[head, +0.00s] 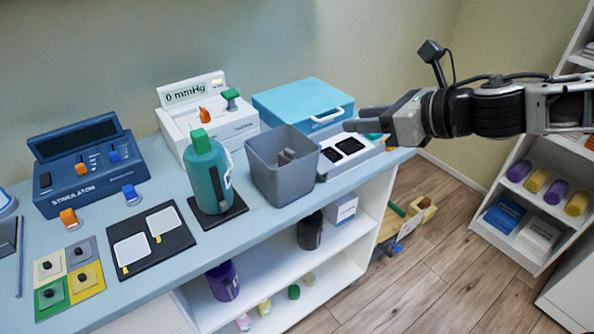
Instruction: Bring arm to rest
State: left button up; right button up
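My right arm (490,108) comes in from the right edge. It reaches left, roughly level, over the right end of the counter. Its gripper (362,122) points left, above or in front of a white device with black pads (345,150). The fingers are seen from the side, so I cannot tell whether they are apart, and I see nothing held. My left arm and gripper are not in view.
The blue-grey counter (256,224) holds a grey bin (283,178), a teal bottle (207,178), a blue case (300,103), a pressure device (205,122) and a blue stimulator (90,165). A white shelf unit (540,205) stands at right. Open wood floor (440,250) lies between.

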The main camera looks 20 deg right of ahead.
jog(key=shift+d, duration=0.1)
dwell(0.3)
jog(key=s+f+m+t+h, duration=0.1)
jog(key=s+f+m, duration=0.1)
jog(key=f+m, duration=0.8)
jog(key=s+f+m+h, duration=0.1)
jog(key=s+f+m, duration=0.2)
jog(key=f+m, duration=0.75)
jog(key=s+a+f+m+g+h, duration=0.1)
jog(key=s+a+f+m+g, duration=0.1)
jog(key=s+a+f+m, duration=0.9)
notch_tip(320, 180, down, 3)
jog(key=a+m, duration=0.2)
jog(key=m, duration=0.6)
jog(key=shift+s+h, duration=0.2)
jog(key=shift+h, duration=0.1)
jog(key=shift+a, duration=0.1)
